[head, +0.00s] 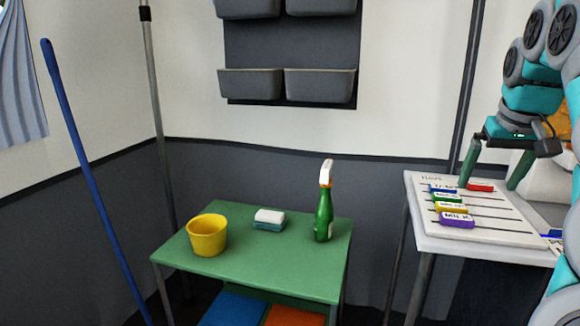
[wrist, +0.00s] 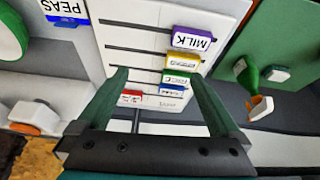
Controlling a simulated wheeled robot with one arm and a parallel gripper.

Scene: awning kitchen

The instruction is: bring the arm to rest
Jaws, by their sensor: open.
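My gripper (head: 489,186) is at the right in the head view, above the far end of a white list board (head: 512,228) on a white table. Its two green fingers are spread and empty. In the wrist view my gripper (wrist: 157,72) also shows open, with part of the board between the fingers. A red block (head: 481,187) lies on the board near the fingers in the picture. I cannot tell the exact height of the fingers above it.
Blue, green, yellow and purple (head: 457,221) blocks lie in a column on the board. At the left, a green table (head: 270,276) bears a yellow bucket (head: 206,238), a sponge (head: 269,219) and a spray bottle (head: 323,215). A blue pole (head: 92,185) leans farther left.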

